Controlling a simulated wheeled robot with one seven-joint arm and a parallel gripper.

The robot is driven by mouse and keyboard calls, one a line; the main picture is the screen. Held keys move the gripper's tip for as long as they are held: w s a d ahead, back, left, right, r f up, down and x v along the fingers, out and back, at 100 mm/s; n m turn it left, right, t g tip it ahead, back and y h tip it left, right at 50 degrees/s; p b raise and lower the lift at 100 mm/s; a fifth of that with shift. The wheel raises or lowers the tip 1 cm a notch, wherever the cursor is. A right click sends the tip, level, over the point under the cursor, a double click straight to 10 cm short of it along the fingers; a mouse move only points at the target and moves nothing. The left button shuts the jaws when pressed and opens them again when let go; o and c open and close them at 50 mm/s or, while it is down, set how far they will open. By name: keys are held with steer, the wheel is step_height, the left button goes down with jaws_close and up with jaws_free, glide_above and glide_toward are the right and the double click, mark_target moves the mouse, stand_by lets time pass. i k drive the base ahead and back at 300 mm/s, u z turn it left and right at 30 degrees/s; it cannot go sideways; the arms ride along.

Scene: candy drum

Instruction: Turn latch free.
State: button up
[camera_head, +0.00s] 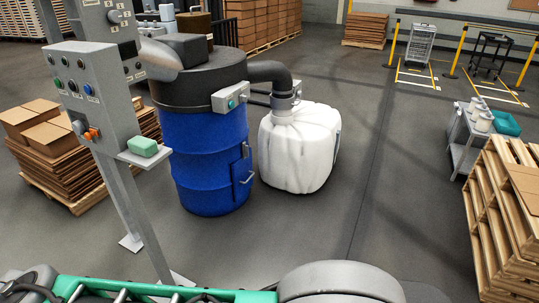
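A blue drum (203,160) with a dark grey top (200,90) stands upright left of the middle. A small blue door (242,181) is low on the drum's right side, with a pale handle (247,178) on it. A small latch-like fitting (245,150) sits at the door's upper edge. It is too small to tell whether it is turned or free. The door looks shut. My gripper is not in view, so I cannot tell its state.
A white bag (298,150) hangs under the drum's pipe (272,71), close on the right. A grey control post (95,95) with a shelf holding a green block (142,147) stands in front left. Floor right of the bag is clear.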

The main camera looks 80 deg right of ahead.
mark_target(245, 147)
steer(key=z, duration=2.5)
steer(key=i, duration=0.5)
steer(key=z, duration=1.15)
steer(key=i, duration=3)
steer(key=u, duration=3.65)
